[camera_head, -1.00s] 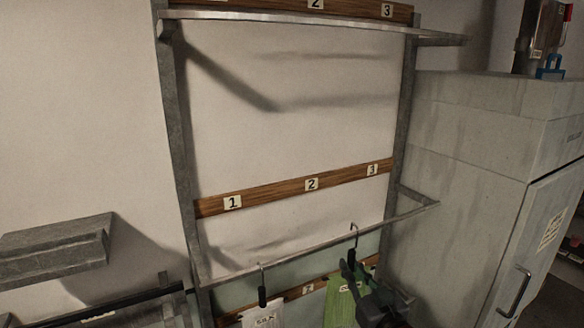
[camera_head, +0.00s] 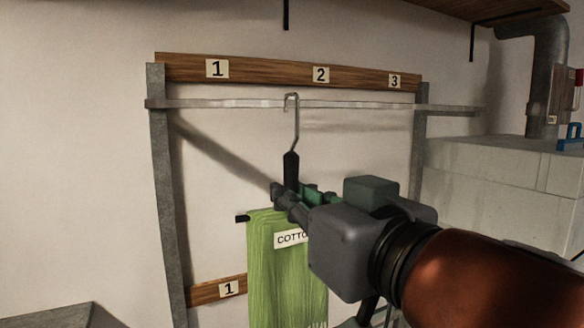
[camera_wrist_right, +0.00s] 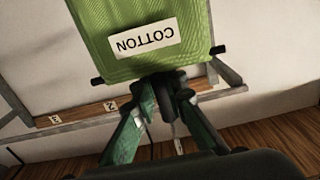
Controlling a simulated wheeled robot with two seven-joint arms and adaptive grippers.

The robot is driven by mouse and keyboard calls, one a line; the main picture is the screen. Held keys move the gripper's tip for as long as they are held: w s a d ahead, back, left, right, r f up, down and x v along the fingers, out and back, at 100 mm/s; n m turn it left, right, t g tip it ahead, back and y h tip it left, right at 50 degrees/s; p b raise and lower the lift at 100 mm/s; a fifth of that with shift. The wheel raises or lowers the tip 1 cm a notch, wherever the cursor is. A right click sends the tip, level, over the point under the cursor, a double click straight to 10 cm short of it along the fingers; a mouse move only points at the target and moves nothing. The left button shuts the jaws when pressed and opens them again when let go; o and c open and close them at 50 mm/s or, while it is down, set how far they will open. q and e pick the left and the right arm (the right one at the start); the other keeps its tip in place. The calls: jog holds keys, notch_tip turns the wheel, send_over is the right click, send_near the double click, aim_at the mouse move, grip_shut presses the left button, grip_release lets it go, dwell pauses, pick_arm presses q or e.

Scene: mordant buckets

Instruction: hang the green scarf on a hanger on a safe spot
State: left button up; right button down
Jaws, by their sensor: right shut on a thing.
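The green scarf (camera_head: 272,265) with a white COTTON tag hangs on a hanger (camera_head: 296,130) with a black grip and a thin metal hook. My right gripper (camera_head: 287,192) is shut on the hanger at its black grip, just above the scarf. The hook is at the height of the upper rail (camera_head: 220,103), between numbers 1 and 2 and nearer 2. I cannot tell whether it rests on the rail. In the right wrist view the scarf (camera_wrist_right: 140,60) and its tag show upside down beyond the fingers (camera_wrist_right: 165,88). My left gripper is out of view.
A wooden board (camera_head: 270,72) numbered 1, 2, 3 runs above the upper rail. A lower board (camera_head: 205,292) shows at number 1. A grey cabinet (camera_head: 475,185) stands on the right with a pipe (camera_head: 545,85) above it. The upper rail is otherwise bare.

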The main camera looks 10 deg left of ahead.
jog(key=s+r, duration=0.2)
jog(key=s, duration=0.1)
jog(key=shift+s+r, duration=0.25)
jog(key=shift+r, duration=0.1)
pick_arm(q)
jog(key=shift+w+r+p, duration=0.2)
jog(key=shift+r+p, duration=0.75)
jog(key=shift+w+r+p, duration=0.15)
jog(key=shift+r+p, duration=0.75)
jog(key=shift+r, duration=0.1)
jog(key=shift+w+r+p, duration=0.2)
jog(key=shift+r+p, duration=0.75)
pick_arm(e)
jog(key=f+x, duration=0.2)
jog(key=x, duration=1.4)
jog(key=shift+f, duration=0.15)
jog(key=shift+w+d, duration=0.1)
jog(key=shift+d, duration=0.1)
jog(key=c, duration=1.9)
grip_release()
